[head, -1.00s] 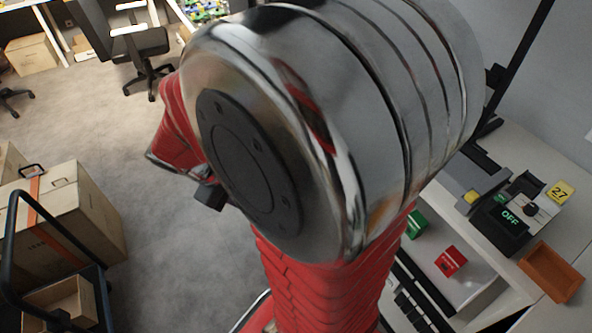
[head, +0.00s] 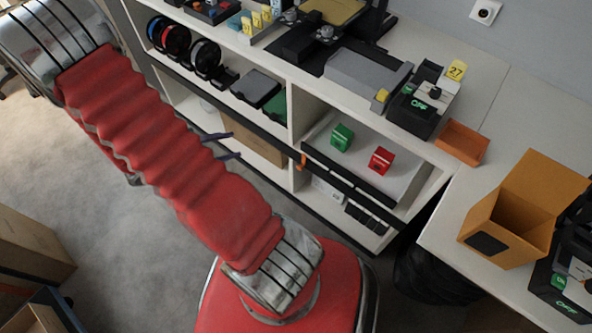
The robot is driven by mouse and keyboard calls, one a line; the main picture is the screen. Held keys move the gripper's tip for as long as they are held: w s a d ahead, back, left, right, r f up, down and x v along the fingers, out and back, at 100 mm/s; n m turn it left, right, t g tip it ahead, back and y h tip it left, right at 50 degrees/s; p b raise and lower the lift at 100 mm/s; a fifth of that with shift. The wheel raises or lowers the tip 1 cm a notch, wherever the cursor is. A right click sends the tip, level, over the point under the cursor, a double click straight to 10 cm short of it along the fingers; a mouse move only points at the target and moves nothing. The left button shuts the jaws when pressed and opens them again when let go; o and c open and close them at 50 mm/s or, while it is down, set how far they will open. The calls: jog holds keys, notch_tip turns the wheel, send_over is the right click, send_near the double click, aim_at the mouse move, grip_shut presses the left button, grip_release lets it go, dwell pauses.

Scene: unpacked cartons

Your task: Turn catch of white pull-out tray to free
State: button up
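The white pull-out tray (head: 357,173) sits in the right-hand bay of the shelf unit, with a dark front edge. A green box (head: 342,137) and a red box (head: 381,161) stand on it. A small orange catch (head: 302,161) shows at the left end of the tray's front, by the upright divider; its exact angle is too small to tell. My gripper (head: 235,145) shows as two dark fingers jutting from behind my red-sleeved arm. They are apart with nothing visible between them, left of the catch and not touching it. The gripper's body is hidden.
An open orange carton (head: 512,215) stands on the right-hand bench. An orange bin (head: 462,142) and a black device (head: 422,103) sit on the worktop above the tray. A brown box (head: 254,140) is in the left bay. Grey floor lies at left.

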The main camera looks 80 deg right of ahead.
jog(key=s+d+f+n+h, duration=0.1)
jog(key=s+d+f+n, duration=0.15)
jog(key=f, duration=0.45)
jog(key=s+d+f+n+h, duration=0.1)
jog(key=s+d+f+n, duration=0.15)
jog(key=f, duration=0.35)
jog(key=n+t, duration=0.2)
jog(key=n, duration=0.1)
send_near(298, 168)
jog(key=f+v, duration=0.1)
jog(key=v, duration=0.4)
jog(key=shift+a+r+h, duration=0.25)
jog(key=shift+a+h, duration=0.05)
jog(key=shift+d, duration=0.1)
jog(key=shift+x, duration=6.8)
jog(key=shift+s+f, duration=0.1)
jog(key=shift+s, duration=0.05)
jog(key=shift+c, duration=0.2)
grip_shut()
